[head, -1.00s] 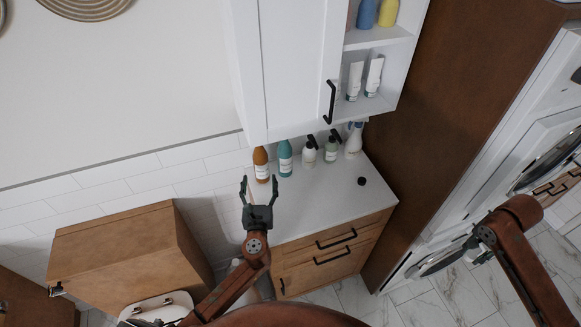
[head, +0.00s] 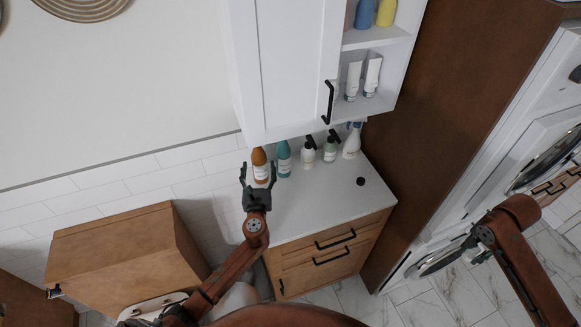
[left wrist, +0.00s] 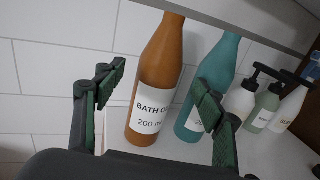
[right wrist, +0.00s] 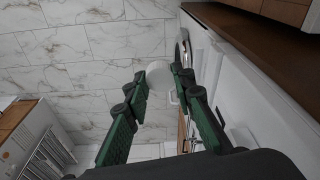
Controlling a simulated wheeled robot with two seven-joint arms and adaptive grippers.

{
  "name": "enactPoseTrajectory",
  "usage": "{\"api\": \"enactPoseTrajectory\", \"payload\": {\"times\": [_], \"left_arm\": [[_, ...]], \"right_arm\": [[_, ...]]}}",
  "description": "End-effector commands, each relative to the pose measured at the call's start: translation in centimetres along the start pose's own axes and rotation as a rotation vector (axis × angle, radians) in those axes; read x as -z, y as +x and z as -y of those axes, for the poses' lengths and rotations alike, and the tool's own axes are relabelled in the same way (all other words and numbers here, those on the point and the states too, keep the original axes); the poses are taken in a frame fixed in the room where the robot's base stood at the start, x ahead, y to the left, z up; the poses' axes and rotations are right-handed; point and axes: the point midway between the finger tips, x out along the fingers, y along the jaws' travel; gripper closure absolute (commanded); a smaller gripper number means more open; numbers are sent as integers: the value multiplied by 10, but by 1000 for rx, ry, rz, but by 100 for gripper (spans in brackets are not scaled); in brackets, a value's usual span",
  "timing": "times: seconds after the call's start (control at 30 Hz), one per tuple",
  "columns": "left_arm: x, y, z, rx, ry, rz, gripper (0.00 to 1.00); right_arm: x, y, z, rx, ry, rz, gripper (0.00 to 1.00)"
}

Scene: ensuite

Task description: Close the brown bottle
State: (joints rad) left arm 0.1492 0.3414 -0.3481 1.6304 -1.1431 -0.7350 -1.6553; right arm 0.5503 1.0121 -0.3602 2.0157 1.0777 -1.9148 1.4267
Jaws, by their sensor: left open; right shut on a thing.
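The brown bottle (head: 259,157) stands upright on the white counter, in the left wrist view (left wrist: 153,85) with a "BATH O…" label. Its top is cut off there, and I cannot make out a cap in the head view. A small round black piece (head: 361,181), cap-like, lies on the counter to the right. My left gripper (head: 258,174) is open and empty, its fingers pointing at the bottle, which shows between them; contact is not visible. My right gripper (right wrist: 163,82) is at the right, away from the counter, shut on a whitish round thing (right wrist: 159,76) that I cannot identify.
A teal bottle (head: 284,158) stands close right of the brown one, then pump bottles (head: 308,153) and a spray bottle (head: 352,140). The white wall cabinet (head: 285,70) overhangs the bottles. A tall brown panel (head: 450,90) bounds the right. The counter front (head: 310,215) is clear.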

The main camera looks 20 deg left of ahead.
Motion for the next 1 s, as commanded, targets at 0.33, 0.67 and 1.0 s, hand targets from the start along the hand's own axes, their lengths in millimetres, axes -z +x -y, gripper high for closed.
{"api": "enactPoseTrajectory", "payload": {"times": [0.33, 0.67, 1.0], "left_arm": [[6, 46, -1, -1, 2, 1, 36], [6, 50, -1, 0, 0, 0, 36], [6, 49, -1, 0, 1, 0, 54]], "right_arm": [[-1, 5, 0, -1, 0, 1, 84], [-1, 5, 0, -1, 0, 1, 84], [-1, 5, 0, -1, 0, 1, 84]]}}
